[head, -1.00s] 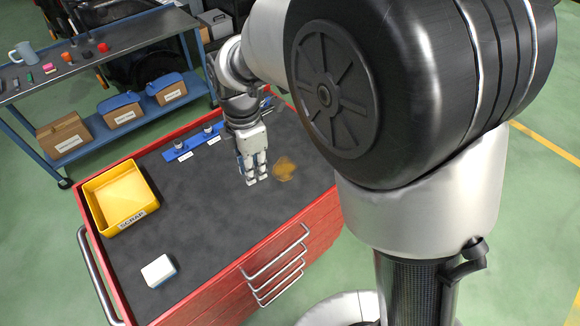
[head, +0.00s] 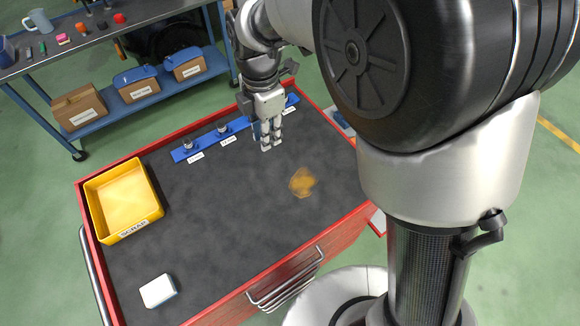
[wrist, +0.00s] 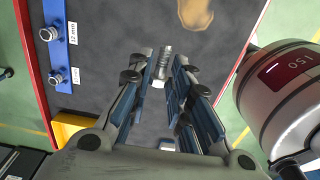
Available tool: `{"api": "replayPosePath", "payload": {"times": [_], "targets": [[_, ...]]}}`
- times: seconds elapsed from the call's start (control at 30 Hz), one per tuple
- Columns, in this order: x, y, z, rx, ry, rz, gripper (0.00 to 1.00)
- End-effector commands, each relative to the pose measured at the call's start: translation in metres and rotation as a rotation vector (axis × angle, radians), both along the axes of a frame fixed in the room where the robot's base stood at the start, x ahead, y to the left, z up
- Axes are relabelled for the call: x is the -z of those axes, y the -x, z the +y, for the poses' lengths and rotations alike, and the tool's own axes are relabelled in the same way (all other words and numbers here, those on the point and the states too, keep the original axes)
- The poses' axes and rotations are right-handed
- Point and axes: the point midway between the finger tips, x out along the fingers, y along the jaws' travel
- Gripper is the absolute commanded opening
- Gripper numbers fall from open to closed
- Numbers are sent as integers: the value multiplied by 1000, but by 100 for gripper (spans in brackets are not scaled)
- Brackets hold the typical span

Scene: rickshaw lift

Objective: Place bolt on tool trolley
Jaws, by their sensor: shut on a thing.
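The red tool trolley has a dark grey top (head: 215,215), with an orange-brown stain (head: 302,182) near its right part. My gripper (head: 271,147) points down over the back right of this top, in front of the blue rail. In the wrist view my gripper (wrist: 163,60) is shut on a small silver bolt (wrist: 163,73), held between the fingertips.
A blue rail (head: 205,141) with labelled sockets lies along the trolley's back edge. A yellow scrap bin (head: 152,222) stands at the left, and a white block (head: 158,291) at the front left. The middle of the top is clear. A workbench (head: 130,32) with boxes stands behind.

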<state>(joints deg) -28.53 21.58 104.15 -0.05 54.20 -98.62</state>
Motion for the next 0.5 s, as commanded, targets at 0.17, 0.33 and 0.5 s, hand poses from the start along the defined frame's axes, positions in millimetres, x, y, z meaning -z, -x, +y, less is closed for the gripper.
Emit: {"api": "replayPosePath", "payload": {"times": [0.17,0.33,0.5], "targets": [[54,1,0,0,2,5,0],[99,1,0,0,2,4,0],[129,1,0,0,1,2,0]]}}
